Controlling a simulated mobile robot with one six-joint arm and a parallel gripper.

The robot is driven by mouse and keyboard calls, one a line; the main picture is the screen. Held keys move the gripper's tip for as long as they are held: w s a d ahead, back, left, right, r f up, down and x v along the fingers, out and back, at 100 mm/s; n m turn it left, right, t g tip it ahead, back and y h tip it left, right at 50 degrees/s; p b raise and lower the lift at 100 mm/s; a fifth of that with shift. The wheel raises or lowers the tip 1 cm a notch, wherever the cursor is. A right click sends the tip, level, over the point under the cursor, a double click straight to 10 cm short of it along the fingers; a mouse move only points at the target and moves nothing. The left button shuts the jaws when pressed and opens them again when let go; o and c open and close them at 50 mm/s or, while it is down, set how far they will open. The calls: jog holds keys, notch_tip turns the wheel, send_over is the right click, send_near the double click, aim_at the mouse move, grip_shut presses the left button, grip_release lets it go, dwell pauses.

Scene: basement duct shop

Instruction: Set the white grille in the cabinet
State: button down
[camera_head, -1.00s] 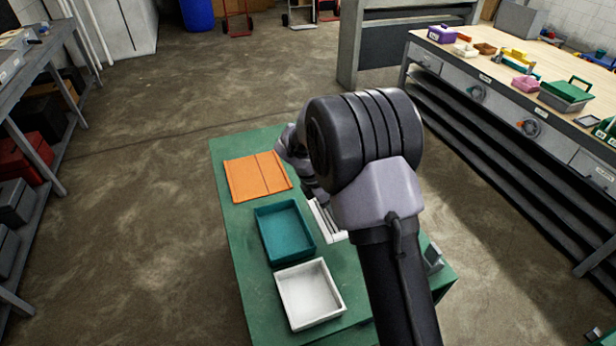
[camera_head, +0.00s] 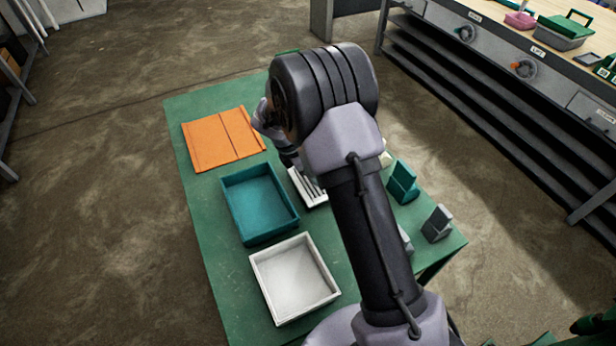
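The white grille (camera_head: 309,189) lies on the green table, a slatted white piece partly hidden behind my arm. My arm reaches over the table from the lower right, and its wrist is above and just beyond the grille. My gripper's fingers are hidden behind the arm, so I cannot see whether they are open, shut or touching the grille. No cabinet can be made out with certainty in this view.
On the green table (camera_head: 215,270) are an orange panel (camera_head: 222,139), a teal tray (camera_head: 260,203) and a white tray (camera_head: 294,279). Teal (camera_head: 403,182) and grey (camera_head: 437,223) blocks stand at its right. A workbench (camera_head: 490,55) with drawers is at upper right.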

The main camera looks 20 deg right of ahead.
jog(key=shift+f, duration=0.95)
jog(key=shift+f, duration=0.2)
jog(key=c, duration=0.7)
grip_release()
jog(key=shift+r, duration=0.15)
